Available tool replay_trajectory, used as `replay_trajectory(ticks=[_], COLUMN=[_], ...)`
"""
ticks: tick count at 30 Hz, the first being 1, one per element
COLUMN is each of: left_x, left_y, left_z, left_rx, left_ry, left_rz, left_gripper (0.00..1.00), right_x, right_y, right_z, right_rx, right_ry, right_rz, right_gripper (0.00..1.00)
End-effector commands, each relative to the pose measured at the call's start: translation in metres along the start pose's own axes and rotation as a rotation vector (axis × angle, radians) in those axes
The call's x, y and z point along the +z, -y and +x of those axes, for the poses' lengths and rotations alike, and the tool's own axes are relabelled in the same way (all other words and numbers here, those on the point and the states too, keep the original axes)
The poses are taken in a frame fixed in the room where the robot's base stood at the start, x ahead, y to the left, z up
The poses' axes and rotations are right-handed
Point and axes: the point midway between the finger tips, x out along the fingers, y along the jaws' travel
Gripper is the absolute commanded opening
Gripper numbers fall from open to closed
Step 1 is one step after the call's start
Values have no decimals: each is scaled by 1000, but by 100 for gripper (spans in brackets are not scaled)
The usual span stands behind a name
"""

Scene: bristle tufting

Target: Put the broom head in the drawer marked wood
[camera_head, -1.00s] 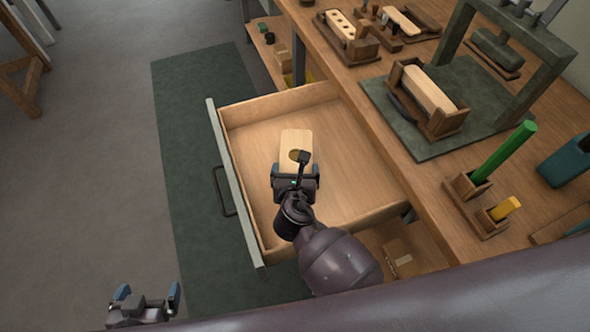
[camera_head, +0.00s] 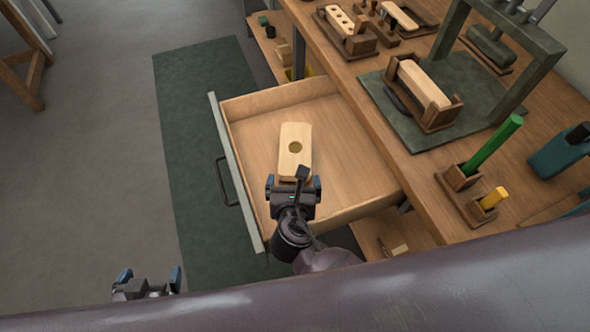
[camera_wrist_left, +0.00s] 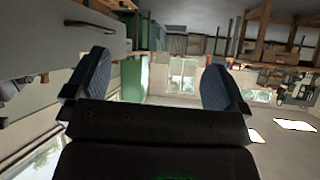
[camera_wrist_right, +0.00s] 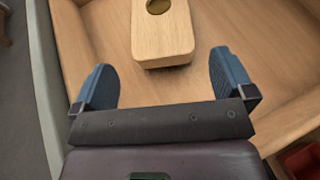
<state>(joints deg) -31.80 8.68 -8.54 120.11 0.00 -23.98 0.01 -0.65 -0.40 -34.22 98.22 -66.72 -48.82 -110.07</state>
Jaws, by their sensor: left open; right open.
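The broom head (camera_head: 295,140), a pale wooden block with a round dark hole, lies flat on the floor of the open wooden drawer (camera_head: 350,160). It also shows at the top of the right wrist view (camera_wrist_right: 163,38). My right gripper (camera_head: 294,184) is open and empty at the near end of the block, apart from it in the right wrist view. My left gripper (camera_head: 148,278) is open and empty, low at the left over the grey floor. No marking on the drawer can be read.
The workbench (camera_head: 420,165) right of the drawer carries a green press frame (camera_head: 540,70), a wooden cradle with a pale block (camera_head: 424,84), and holders with a green rod (camera_head: 494,146) and a yellow peg (camera_head: 493,198). A dark green mat (camera_head: 190,130) covers floor left of the drawer.

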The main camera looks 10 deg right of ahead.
Motion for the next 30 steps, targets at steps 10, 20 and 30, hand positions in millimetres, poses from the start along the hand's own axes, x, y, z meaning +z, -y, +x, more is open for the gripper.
replay_trajectory(ticks=[10, 20, 30], left_x=[-2, -2, -3], left_y=[-1, -1, 1], left_z=[-1, -2, -2], left_rx=[-2, -2, -1], left_ry=[-1, -3, -4], left_rz=[-8, -7, -1], left_gripper=[100, 100, 100], right_x=[0, 0, 0], right_y=[0, 0, 1], right_z=[-35, -36, -36], right_rx=[0, 0, 0], right_ry=[0, -1, -1], right_rz=[1, 0, 8], right_gripper=[100, 100, 100])
